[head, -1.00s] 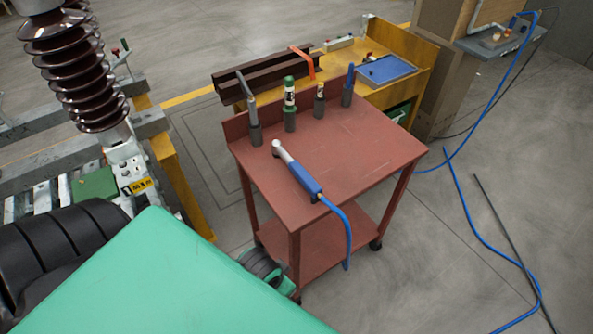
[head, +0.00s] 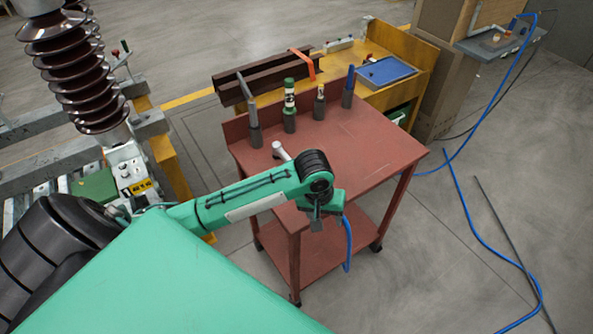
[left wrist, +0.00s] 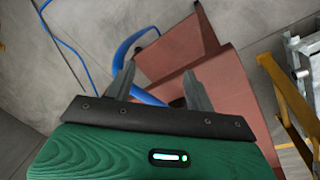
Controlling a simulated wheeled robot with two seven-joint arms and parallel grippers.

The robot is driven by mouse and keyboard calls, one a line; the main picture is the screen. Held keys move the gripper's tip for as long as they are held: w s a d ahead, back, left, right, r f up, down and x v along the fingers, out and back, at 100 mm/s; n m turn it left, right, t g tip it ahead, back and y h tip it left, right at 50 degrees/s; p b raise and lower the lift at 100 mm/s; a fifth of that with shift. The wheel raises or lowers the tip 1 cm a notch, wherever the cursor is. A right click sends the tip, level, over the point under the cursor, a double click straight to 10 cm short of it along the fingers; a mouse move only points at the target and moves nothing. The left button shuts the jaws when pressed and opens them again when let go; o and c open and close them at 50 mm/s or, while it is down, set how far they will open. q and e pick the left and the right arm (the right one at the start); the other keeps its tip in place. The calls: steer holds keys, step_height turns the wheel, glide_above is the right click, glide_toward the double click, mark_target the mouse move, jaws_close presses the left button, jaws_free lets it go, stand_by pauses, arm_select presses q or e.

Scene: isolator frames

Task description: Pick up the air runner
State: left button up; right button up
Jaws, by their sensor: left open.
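The air runner (head: 278,149) lies on the red cart's top near its front edge. Only its grey head shows in the head view; my left arm hides its blue body. Its blue hose (head: 348,248) hangs over the cart's front edge. My left gripper (head: 319,216) points down above the front edge, over the hidden tool body. In the left wrist view the two fingers of the left gripper (left wrist: 160,88) are apart. The blue hose (left wrist: 122,55) curves past the left finger there. I cannot tell whether anything touches the fingers. My right gripper is not in view.
The red cart (head: 370,145) carries several upright tools in holders along its back edge. A yellow bench (head: 420,55) with a blue tray (head: 386,70) stands behind. A brown insulator column (head: 85,85) stands at the left. The floor to the right has a loose blue hose (head: 470,222).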

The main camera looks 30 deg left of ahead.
arm_select(q)
steer(key=w+a+r+n, duration=0.1)
steer(key=w+a, duration=0.1)
steer(key=w+a+r+n, duration=0.1)
steer(key=w+a+r, duration=0.1)
steer(key=w+a+r+n+y, duration=0.1)
steer(key=w+a+n, duration=0.1)
steer(key=a, duration=0.1)
steer(key=shift+w+a+r+g, duration=0.1)
steer(key=shift+w+r+g, duration=0.2)
steer(key=shift+g, duration=0.1)
steer(key=w+a+r+n, duration=0.4)
steer(key=a+r+n, duration=0.1)
steer(key=a+r, duration=0.25)
steer(key=shift+n+g+y, duration=0.3)
steer(key=shift+n, duration=0.1)
steer(key=f, duration=0.6)
steer(key=a+f, duration=0.1)
steer(key=f, duration=0.2)
steer(key=shift+w+p, duration=0.15)
steer(key=shift+p, duration=0.2)
steer(key=f, duration=0.2)
steer(key=f+p, duration=0.1)
steer(key=f, duration=0.2)
steer(key=shift+a, duration=0.2)
steer(key=shift+f, duration=0.3)
steer(key=shift+c, duration=0.4)
